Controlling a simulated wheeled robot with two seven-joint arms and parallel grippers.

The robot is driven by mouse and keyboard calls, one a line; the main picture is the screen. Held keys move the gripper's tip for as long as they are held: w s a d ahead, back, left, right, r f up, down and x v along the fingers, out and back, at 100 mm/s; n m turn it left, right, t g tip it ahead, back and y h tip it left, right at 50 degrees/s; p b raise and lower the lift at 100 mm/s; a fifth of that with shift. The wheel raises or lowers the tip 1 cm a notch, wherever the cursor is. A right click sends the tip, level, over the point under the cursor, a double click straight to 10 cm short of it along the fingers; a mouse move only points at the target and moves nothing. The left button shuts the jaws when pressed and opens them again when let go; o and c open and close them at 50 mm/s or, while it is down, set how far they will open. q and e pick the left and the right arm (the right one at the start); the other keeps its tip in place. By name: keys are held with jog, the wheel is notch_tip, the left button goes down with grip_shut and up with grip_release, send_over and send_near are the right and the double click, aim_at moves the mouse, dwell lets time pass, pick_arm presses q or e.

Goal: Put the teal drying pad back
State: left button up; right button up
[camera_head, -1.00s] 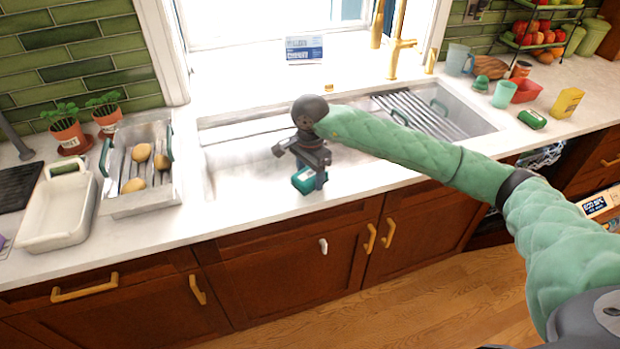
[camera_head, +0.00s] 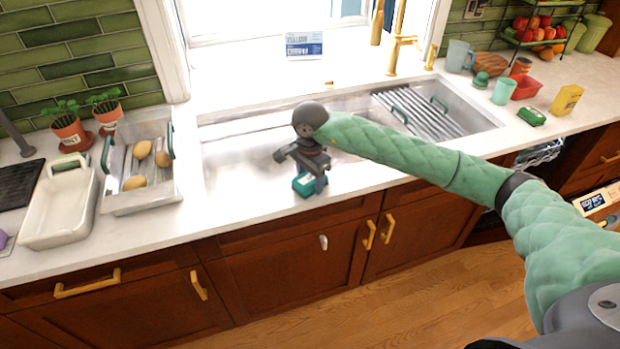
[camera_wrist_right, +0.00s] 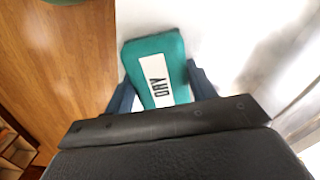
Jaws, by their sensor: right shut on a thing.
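The teal drying pad (camera_head: 305,187) is a small block at the front rim of the sink. In the right wrist view the teal pad (camera_wrist_right: 172,52) shows a white label reading "DRY". My right gripper (camera_head: 312,182) is shut on it, with a finger on each side of the pad in the right wrist view (camera_wrist_right: 160,90). The gripper points down over the sink's front edge. I cannot tell whether the pad touches the counter below it. My left gripper is not in view.
The sink (camera_head: 230,165) lies behind my right gripper, with a slatted rack (camera_head: 425,112) at its right. A tray of potatoes (camera_head: 150,200) and a white dish (camera_head: 58,212) stand left. A green box (camera_head: 532,117), a teal cup (camera_head: 503,92) and a yellow box (camera_head: 566,100) stand right.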

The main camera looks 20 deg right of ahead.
aim_at(310, 177)
jog(key=o, duration=1)
jog(key=shift+c, duration=0.2)
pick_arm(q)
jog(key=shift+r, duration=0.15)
pick_arm(e)
jog(key=shift+r, duration=0.1)
jog(key=shift+r, duration=0.4)
pick_arm(q)
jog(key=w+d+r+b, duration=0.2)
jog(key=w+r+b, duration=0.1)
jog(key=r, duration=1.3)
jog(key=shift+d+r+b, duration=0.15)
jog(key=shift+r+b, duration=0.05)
jog(key=shift+b, duration=0.55)
pick_arm(e)
notch_tip(310, 177, up, 11)
jog(key=shift+r, duration=0.15)
